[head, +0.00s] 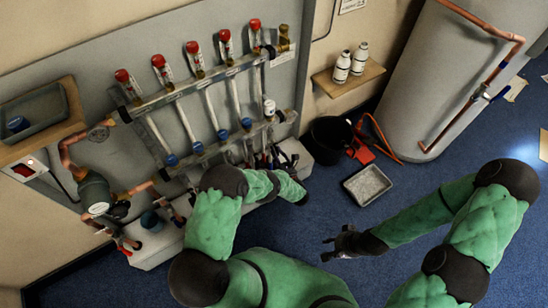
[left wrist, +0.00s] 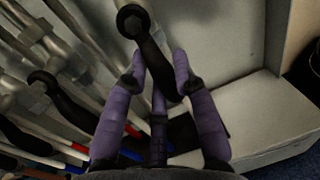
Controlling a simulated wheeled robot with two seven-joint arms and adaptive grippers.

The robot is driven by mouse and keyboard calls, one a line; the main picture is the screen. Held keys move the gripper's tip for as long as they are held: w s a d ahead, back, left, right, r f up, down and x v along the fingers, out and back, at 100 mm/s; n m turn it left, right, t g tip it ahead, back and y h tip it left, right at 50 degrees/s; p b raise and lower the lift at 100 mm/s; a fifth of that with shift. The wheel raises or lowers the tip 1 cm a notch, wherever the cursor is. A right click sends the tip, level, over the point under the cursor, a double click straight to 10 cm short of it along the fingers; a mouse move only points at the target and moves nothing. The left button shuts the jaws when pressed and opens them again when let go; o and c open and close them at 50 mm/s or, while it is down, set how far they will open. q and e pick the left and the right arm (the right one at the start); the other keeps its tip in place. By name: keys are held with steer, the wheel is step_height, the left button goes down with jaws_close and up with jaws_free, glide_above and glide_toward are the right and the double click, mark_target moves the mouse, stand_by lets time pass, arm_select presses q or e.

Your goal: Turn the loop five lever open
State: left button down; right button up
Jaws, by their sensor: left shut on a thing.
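The manifold (head: 205,80) is on the wall, with several loops in a row. In the left wrist view a black lever (left wrist: 155,62) has its round pivot with a hex nut at the top, and its handle runs down between my fingers. It is the rightmost lever seen there, which fits loop five, though no label is readable. My left gripper (left wrist: 160,72) is shut on this lever handle, one purple finger on each side. In the head view my left gripper (head: 287,160) is at the manifold's lower right, mostly covering the lever. My right gripper (head: 332,246) is empty, fingers apart, over the floor.
Neighbouring black levers (left wrist: 62,100) stand left of the held one. A pale ledge (left wrist: 225,118) runs below. A grey tray (head: 367,185), a black bucket (head: 330,138) and a white tank (head: 430,75) are to the right. Blue floor around my right gripper is clear.

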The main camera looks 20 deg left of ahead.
arm_select(q)
steer(key=shift+w, duration=0.1)
steer(key=c, duration=1)
jaws_free()
steer(key=v, duration=1.2)
